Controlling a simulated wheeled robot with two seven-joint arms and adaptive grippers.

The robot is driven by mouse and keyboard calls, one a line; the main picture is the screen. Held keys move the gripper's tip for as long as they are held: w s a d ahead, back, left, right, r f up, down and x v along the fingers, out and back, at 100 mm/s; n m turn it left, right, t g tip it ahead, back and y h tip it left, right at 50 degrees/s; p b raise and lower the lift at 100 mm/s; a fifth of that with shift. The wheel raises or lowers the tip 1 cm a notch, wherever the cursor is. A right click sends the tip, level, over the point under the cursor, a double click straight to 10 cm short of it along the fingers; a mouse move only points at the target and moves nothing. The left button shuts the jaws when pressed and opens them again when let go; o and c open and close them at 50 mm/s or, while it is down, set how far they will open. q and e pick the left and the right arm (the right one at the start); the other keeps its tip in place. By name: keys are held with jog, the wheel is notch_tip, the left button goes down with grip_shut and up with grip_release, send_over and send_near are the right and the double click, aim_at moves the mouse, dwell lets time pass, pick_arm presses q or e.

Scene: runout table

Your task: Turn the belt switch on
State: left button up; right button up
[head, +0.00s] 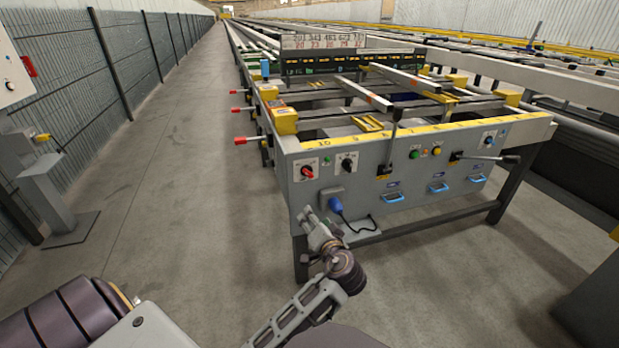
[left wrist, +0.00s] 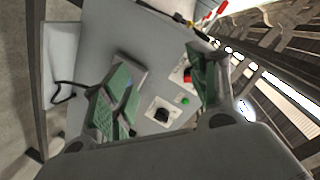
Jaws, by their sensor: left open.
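The front panel (head: 290,200) of the runout table carries a red rotary switch (head: 307,171) and a black rotary switch (head: 347,162), with a green lamp or button (head: 326,161) between them. Which one is the belt switch I cannot read. My left gripper (head: 318,222) is in front of the panel, below these switches, near the blue plug (head: 334,203). In the left wrist view its green-padded fingers (left wrist: 160,60) are open and apart, with nothing between them but the panel.
A lever with a black knob (head: 509,159) sticks out from the panel's right. An upright lever (head: 390,140) stands mid-panel. Red-handled rods (head: 240,140) jut from the table's left side. A grey post (head: 45,195) and a fence stand left; the aisle floor (head: 185,150) is clear.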

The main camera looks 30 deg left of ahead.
pick_arm(q)
jog(key=t+y, duration=0.2)
send_near(309, 175)
jog(key=v, duration=0.4)
jog(key=shift+d, duration=0.25)
pick_arm(e)
jog(key=shift+s+a+f+t+y, duration=0.15)
jog(key=shift+a+f, duration=0.15)
jog(key=shift+f, duration=0.1)
jog(key=shift+s+a+f+t+y, duration=0.1)
jog(key=shift+a+f+t+y, duration=0.05)
jog(key=shift+a+f, duration=0.2)
pick_arm(q)
jog(key=shift+b+x, duration=1.75)
jog(key=shift+x, duration=5.2)
pick_arm(e)
jog(key=shift+w+a+f+y, duration=0.15)
jog(key=shift+f, duration=0.65)
jog(key=shift+w+a+f+y, duration=0.1)
jog(key=shift+a+f+y, duration=0.05)
jog(key=shift+f, duration=0.65)
pick_arm(q)
jog(key=shift+s+a, duration=0.15)
jog(key=c, duration=1)
